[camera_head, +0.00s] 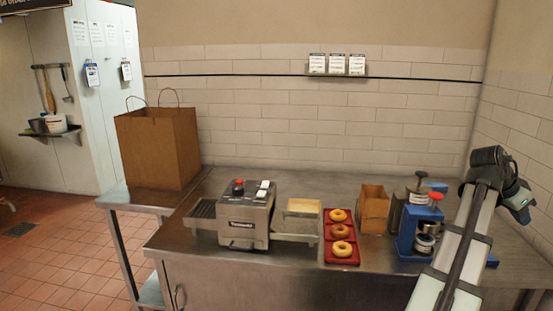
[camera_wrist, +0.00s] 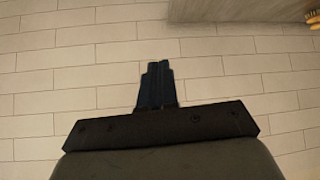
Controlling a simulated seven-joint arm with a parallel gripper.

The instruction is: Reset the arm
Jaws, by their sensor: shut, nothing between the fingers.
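My gripper (camera_wrist: 159,68) shows in the wrist view with its two dark fingers together and nothing between them. It is in free air and faces the white tiled wall (camera_wrist: 60,70). In the head view my arm rises at the right side of the counter, clear of the things on it. I cannot make out the fingertips in the head view.
The steel counter (camera_head: 295,172) holds a bagel machine (camera_head: 243,222), a red tray (camera_head: 344,262) with several bagels, a small brown box (camera_head: 374,208) and a blue device (camera_head: 417,232). A paper bag (camera_head: 158,148) stands left. The air above the counter's middle is free.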

